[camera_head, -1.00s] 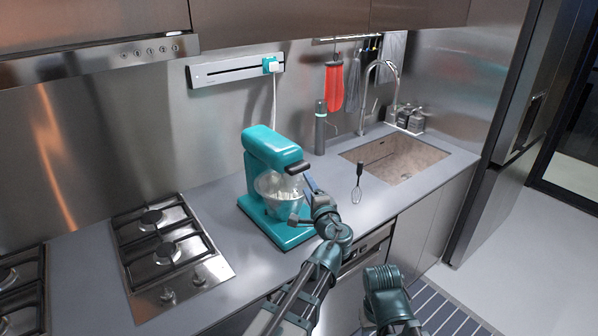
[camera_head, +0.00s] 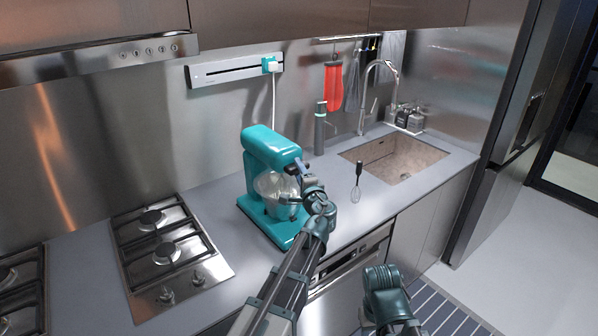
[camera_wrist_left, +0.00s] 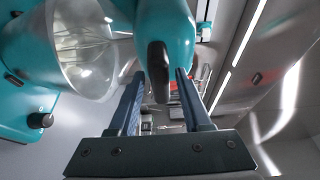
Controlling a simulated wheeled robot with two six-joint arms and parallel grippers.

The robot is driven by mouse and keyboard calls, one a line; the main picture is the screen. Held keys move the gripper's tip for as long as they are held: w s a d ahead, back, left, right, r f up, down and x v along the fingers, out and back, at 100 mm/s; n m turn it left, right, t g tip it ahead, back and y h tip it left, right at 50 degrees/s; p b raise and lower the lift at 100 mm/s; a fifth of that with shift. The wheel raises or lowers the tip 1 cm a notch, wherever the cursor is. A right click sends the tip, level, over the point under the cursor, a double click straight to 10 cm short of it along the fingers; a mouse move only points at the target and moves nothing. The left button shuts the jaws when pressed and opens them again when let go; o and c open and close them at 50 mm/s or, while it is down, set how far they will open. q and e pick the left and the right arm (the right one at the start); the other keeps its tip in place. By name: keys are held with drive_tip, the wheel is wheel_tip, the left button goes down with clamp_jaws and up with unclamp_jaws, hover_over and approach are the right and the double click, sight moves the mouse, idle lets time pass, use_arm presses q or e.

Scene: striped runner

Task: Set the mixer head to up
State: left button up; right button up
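The teal stand mixer (camera_head: 268,150) stands on the counter with its head level and lowered over a clear bowl (camera_head: 272,188). The bowl also shows in the left wrist view (camera_wrist_left: 88,45). My left gripper (camera_head: 299,170) is at the front end of the mixer head and covers part of it. In the left wrist view my gripper (camera_wrist_left: 160,78) is open, with the black handle (camera_wrist_left: 158,68) of the head between its fingers or just beyond them. Contact cannot be told. My right gripper (camera_head: 383,285) is low, in front of the counter; its fingers are not clear.
A gas hob (camera_head: 165,250) lies left of the mixer. A whisk (camera_head: 357,182), a sink (camera_head: 395,160) and a grey-green bottle (camera_head: 320,130) are to the right. A white cord (camera_head: 274,100) hangs from the wall rail (camera_head: 235,70) behind the mixer.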

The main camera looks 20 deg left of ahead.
use_arm(q)
clamp_jaws()
idle(1.2)
